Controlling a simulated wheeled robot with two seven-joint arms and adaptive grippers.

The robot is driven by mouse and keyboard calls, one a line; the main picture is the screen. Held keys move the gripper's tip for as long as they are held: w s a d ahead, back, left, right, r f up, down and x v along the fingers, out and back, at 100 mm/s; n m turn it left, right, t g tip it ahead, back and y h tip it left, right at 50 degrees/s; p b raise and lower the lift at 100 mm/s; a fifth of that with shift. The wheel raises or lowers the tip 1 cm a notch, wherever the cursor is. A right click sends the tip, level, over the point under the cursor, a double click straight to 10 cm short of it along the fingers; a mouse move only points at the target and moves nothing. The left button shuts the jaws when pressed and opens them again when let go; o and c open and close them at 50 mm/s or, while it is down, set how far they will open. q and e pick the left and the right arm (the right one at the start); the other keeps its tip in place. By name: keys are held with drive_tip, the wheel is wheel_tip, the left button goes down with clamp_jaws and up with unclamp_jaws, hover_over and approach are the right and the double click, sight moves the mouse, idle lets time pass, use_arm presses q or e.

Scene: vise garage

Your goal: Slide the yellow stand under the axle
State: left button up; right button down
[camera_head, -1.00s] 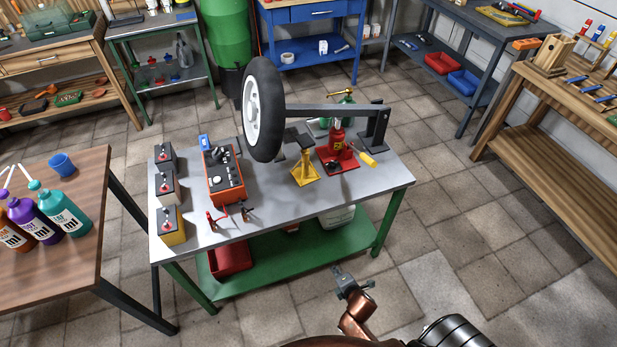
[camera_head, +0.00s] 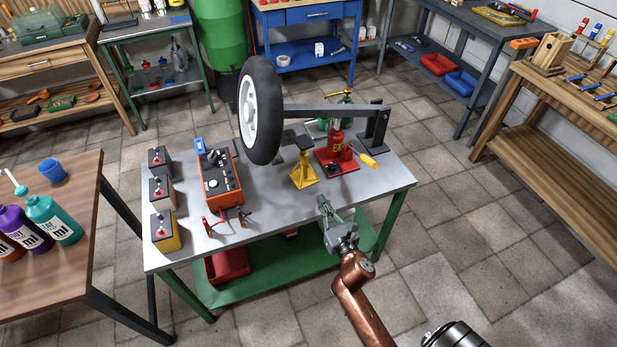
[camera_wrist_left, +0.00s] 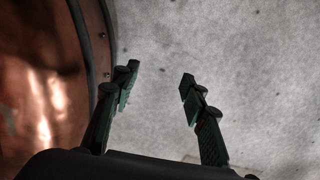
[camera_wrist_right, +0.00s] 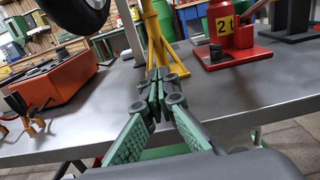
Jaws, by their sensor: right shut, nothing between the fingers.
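The yellow stand (camera_head: 302,172) stands upright on the grey bench, left of the red jack (camera_head: 336,150). The grey axle (camera_head: 325,110) runs from the wheel (camera_head: 260,110) to a dark upright bracket (camera_head: 374,128). In the head view the stand's top is at the near side of the axle. My right gripper (camera_head: 324,203) is shut and empty over the bench's front edge, short of the stand. In the right wrist view its fingertips (camera_wrist_right: 159,82) overlap the lower part of the stand (camera_wrist_right: 158,35). My left gripper (camera_wrist_left: 158,85) is open and empty in the left wrist view.
An orange control box (camera_head: 221,180) and several batteries (camera_head: 162,190) stand on the left of the bench (camera_head: 265,215). A yellow-handled screwdriver (camera_head: 368,159) lies by the jack. The bench surface between the right gripper and the stand is clear.

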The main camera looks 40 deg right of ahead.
sight(306, 170)
drive_tip(key=b+x, duration=0.2)
drive_tip(key=x, duration=0.9)
drive_tip(key=shift+f, duration=0.1)
use_arm(q)
drive_tip(key=w+r, duration=0.1)
drive_tip(key=w, duration=0.5)
drive_tip(key=shift+w+d, duration=0.4)
use_arm(e)
drive_tip(key=shift+w+d, duration=0.15)
drive_tip(key=shift+w, duration=0.5)
drive_tip(key=b+x, duration=0.2)
drive_tip(key=x, duration=0.5)
drive_tip(key=shift+f, duration=0.1)
drive_tip(key=shift+w, duration=0.3)
use_arm(q)
drive_tip(key=shift+n, duration=0.3)
drive_tip(key=w, duration=0.1)
drive_tip(key=w+r, duration=0.2)
drive_tip(key=w, duration=0.1)
drive_tip(key=shift+d, duration=0.15)
use_arm(e)
drive_tip(key=shift+w, duration=0.1)
drive_tip(key=shift+r, duration=0.25)
